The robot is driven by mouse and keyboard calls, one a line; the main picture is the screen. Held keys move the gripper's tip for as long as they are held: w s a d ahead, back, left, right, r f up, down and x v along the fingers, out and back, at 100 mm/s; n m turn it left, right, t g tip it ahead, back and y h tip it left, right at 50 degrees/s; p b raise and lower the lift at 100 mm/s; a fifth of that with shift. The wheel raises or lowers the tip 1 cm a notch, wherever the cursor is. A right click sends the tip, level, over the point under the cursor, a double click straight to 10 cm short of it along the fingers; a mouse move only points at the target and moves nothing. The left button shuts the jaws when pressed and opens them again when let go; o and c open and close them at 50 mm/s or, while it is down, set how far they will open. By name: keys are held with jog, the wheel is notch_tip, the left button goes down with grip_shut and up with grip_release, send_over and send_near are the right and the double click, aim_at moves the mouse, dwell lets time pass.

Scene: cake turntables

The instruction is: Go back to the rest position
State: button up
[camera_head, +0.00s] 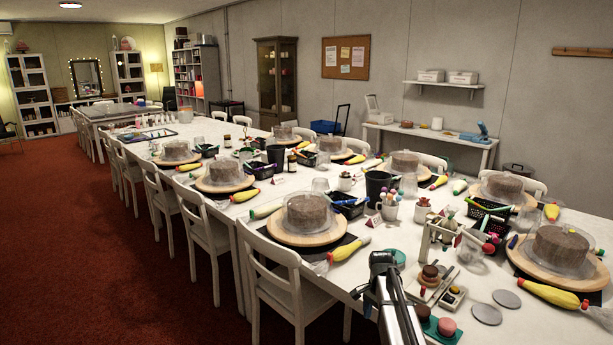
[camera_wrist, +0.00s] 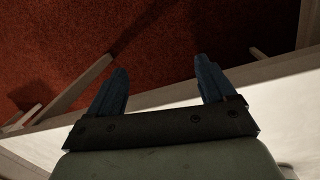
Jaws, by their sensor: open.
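My gripper (camera_wrist: 161,68) shows in the wrist view with its two blue fingers spread apart and nothing between them. It hangs over the table's edge, with the white table (camera_wrist: 285,108) below and red carpet (camera_wrist: 175,32) beyond. In the head view my arm rises from the bottom, right of the middle, at the near edge of the long white table (camera_head: 262,207). The fingers cannot be made out there. The nearest cake on a wooden turntable (camera_head: 307,237) stands to the left of my arm, apart from it.
More cakes on turntables, yellow piping bags (camera_head: 348,249) and black baskets (camera_head: 487,208) crowd the table. A small white rack (camera_head: 442,236) and grey discs (camera_head: 487,314) lie right of my arm. White chairs (camera_head: 277,283) line the near side, with open carpet (camera_head: 95,255) beyond.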

jog(key=s+a+f+n+g, duration=0.3)
jog(key=s+f+n, duration=0.2)
jog(key=s+f, duration=1.75)
jog(key=s+a+f+n+g, duration=0.1)
jog(key=s+f+n, duration=0.2)
jog(key=s, duration=1.1)
jog(key=s+a+f+n+g, duration=0.1)
jog(key=s+f+n, duration=0.2)
jog(key=s+f, duration=0.4)
jog(key=s, duration=0.7)
jog(key=shift+s+a+f, duration=0.25)
jog(key=shift+a+f, duration=0.05)
jog(key=shift+f, duration=0.05)
